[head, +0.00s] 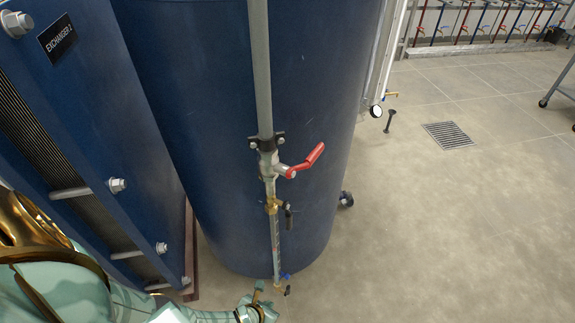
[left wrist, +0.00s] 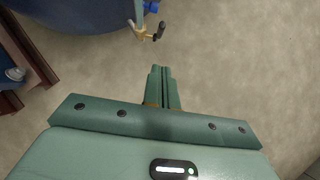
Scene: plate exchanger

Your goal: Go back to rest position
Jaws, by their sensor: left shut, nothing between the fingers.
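My left arm comes in from the lower left in the head view. My left gripper (head: 258,290) is low in the picture, just left of the bottom end of the vertical pipe. In the left wrist view the gripper (left wrist: 160,70) has its two fingers together with nothing between them, over the bare floor. The small valve at the pipe's lower end, with a blue handle and a dark lever (left wrist: 158,30), is apart from the fingertips. My right gripper is in neither view.
A large blue tank (head: 200,130) stands behind the pipe, which carries a red-handled valve (head: 305,163) and a brass valve (head: 272,205). The blue plate exchanger (head: 90,150) is on the left. The tiled floor (head: 450,230) on the right is clear, with a drain grate (head: 448,135).

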